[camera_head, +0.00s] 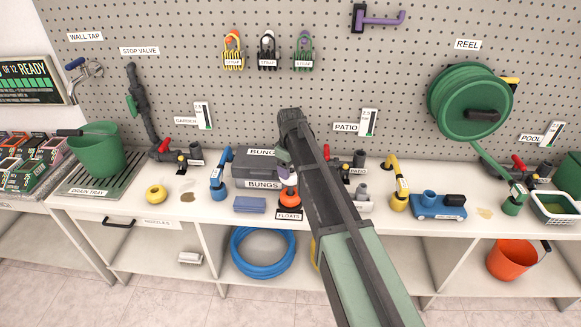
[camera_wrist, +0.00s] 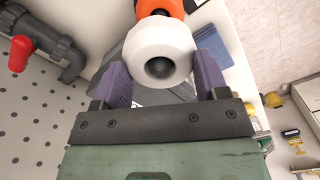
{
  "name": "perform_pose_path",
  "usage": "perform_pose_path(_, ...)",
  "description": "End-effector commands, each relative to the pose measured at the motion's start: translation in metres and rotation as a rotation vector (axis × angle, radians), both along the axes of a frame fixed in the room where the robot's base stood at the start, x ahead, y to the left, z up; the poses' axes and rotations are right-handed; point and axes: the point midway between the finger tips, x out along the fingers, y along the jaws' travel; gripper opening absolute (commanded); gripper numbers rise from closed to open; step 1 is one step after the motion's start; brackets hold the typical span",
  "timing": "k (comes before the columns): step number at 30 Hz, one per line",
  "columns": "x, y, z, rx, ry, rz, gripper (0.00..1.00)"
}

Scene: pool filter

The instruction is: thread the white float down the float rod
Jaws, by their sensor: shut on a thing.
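The white float (camera_wrist: 158,50) sits between the two purple fingers of my gripper (camera_wrist: 161,78) in the wrist view, and the gripper is shut on it. A dark round centre shows in the float; I cannot tell whether it is the empty bore or the rod's tip. An orange float (camera_wrist: 165,7) is just behind the white one in that view. In the head view my gripper (camera_head: 285,165) is above the floats stand (camera_head: 289,213), where the orange float (camera_head: 289,197) sits low. The white float is partly hidden there, and the float rod is not clearly visible.
A grey bungs box (camera_head: 250,165) stands close at the left of the stand. A blue block (camera_head: 249,204) lies on the bench beside it. A blue tap (camera_head: 219,180) and a yellow tap (camera_head: 397,190) rise on either side. My arm covers the bench right of the stand.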

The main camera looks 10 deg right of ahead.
Motion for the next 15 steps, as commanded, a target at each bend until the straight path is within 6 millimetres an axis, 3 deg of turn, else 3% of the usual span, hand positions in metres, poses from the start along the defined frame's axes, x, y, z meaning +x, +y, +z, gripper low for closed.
perform_pose_path(15, 0.0, 0.0, -0.013, 0.0, 0.0, 0.0, 0.39)
